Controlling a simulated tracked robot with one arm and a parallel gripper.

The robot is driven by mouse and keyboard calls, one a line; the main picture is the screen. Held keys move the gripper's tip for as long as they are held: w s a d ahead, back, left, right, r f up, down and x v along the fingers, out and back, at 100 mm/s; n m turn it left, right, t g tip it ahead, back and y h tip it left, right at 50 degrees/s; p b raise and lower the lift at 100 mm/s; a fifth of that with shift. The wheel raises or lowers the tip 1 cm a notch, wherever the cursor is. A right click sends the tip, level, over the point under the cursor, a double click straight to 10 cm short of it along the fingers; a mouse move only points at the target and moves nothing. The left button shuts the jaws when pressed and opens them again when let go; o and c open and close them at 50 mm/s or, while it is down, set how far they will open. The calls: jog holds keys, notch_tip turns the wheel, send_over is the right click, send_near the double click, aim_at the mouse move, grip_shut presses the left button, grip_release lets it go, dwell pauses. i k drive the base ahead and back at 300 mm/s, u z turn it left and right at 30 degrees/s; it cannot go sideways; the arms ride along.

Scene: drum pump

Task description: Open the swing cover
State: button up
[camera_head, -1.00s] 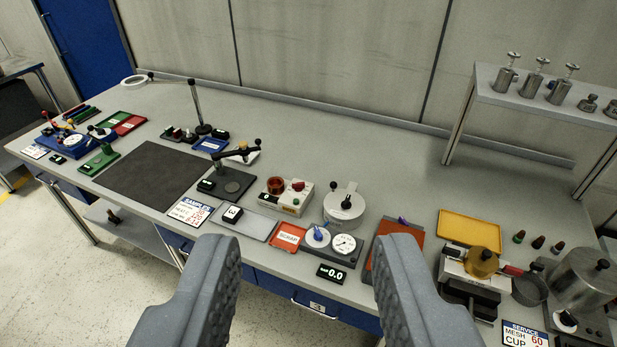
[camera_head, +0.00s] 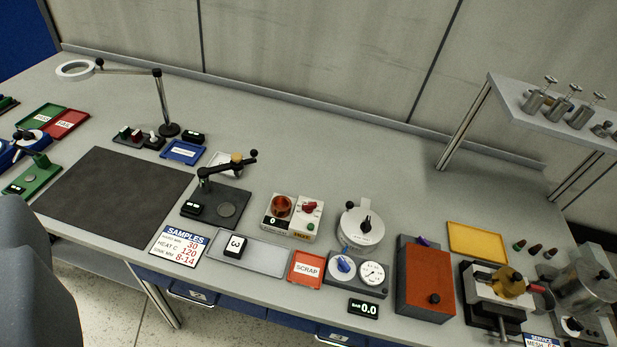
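The likeliest swing cover is the flat orange-brown top (camera_head: 424,280) of a dark box at the lower right. It lies flat over the box, with a black knob near its front right corner and a purple piece at its back edge. The frames do not name it, so I cannot be sure. A grey part of my gripper (camera_head: 35,290) shows at the lower left edge, far left of the box and touching nothing that I can see. Its other finger is out of view. The inside of the box is hidden.
A round pale pot with a black handle (camera_head: 361,226) and a gauge unit (camera_head: 372,274) stand left of the box. A yellow tray (camera_head: 478,242) and a vise-like fixture (camera_head: 492,286) stand to its right. The bench behind the pot is clear.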

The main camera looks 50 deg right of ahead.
aim_at(351, 221)
jog(key=z, duration=0.4)
jog(key=i, duration=1.15)
jog(key=z, duration=0.8)
